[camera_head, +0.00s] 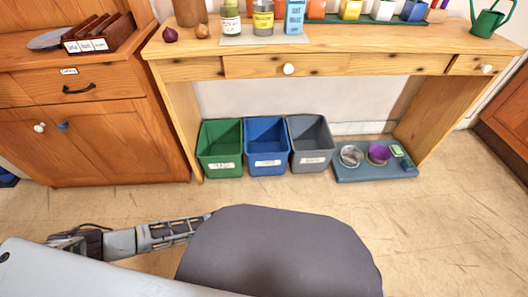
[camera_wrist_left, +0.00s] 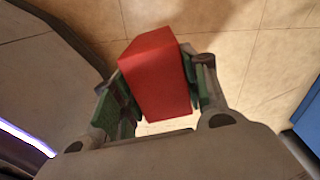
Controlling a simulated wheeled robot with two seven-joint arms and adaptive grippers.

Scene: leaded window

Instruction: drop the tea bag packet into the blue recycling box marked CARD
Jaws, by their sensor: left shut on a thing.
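My left gripper (camera_wrist_left: 158,90) is shut on a red box-shaped packet (camera_wrist_left: 155,75), with the green finger pads against its two sides. The packet's face is plain red in this view, and floor tiles show behind it. The packet cannot be made out in the head view. The blue recycling box (camera_head: 266,160) stands on the floor under the wooden table, between a green box and a grey box. It is open at the top and has a white label whose words are too small to read. My right gripper is not in view.
The green box (camera_head: 220,165) and grey box (camera_head: 312,160) stand close beside the blue one. A blue-grey tray with bowls (camera_head: 375,174) lies to their right. The wooden table (camera_head: 330,45) overhangs the boxes. A wooden cabinet (camera_head: 90,140) stands left. The floor in front is clear.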

